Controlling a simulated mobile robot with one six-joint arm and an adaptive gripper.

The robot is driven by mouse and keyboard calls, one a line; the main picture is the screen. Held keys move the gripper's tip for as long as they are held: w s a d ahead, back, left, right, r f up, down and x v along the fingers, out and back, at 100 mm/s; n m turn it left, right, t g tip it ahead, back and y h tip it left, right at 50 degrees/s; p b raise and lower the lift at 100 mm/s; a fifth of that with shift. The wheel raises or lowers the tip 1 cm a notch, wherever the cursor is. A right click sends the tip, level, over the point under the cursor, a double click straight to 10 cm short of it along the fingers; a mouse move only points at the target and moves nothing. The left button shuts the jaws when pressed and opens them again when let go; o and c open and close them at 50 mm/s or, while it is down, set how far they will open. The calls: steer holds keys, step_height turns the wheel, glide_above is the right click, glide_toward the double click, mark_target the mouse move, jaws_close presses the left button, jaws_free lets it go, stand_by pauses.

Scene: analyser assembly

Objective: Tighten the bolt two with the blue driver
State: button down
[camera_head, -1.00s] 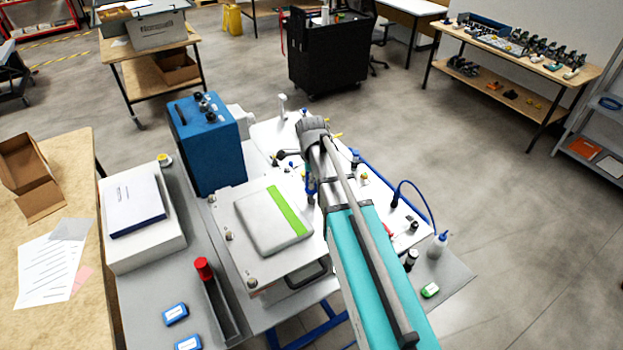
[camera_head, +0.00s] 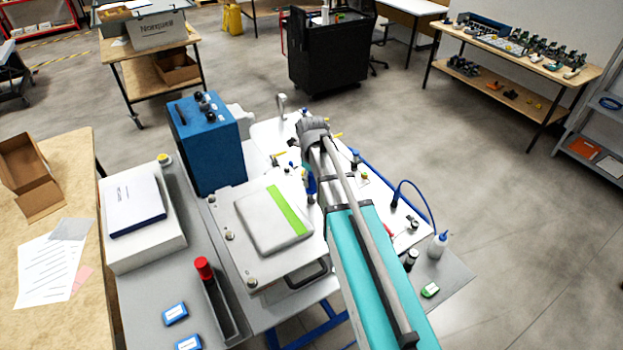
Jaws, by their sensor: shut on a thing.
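My arm reaches over the bench, and its wrist hides most of my gripper (camera_head: 307,168). The blue driver (camera_head: 309,184) shows as a small blue piece just below the wrist, upright as far as I can tell, with my gripper shut on it. It is close to the right rear corner of the analyser plate (camera_head: 285,266). Bolt heads show along the plate's left side: a rear one (camera_head: 211,198), a middle one (camera_head: 230,236) and a front one (camera_head: 252,282). A further bolt head (camera_head: 310,199) is right under the driver; whether they touch is unclear. No label shows which is bolt two.
A grey cover with a green stripe (camera_head: 289,212) lies on the plate. A tall blue box (camera_head: 208,150) stands behind it on the left. A red-capped tool in a narrow tray (camera_head: 204,270) is at the front left. Small parts lie on the white surface right of my arm.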

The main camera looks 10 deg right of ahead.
steer(key=shift+s+m, duration=0.1)
steer(key=shift+m, duration=1.7)
steer(key=shift+c, duration=1.3)
jaws_free()
steer(key=shift+n, duration=0.3)
steer(key=n, duration=0.5)
steer(key=shift+n, duration=0.3)
steer(key=n, duration=1.1)
steer(key=shift+d+n, duration=0.1)
steer(key=shift+n, duration=0.2)
steer(key=n, duration=0.6)
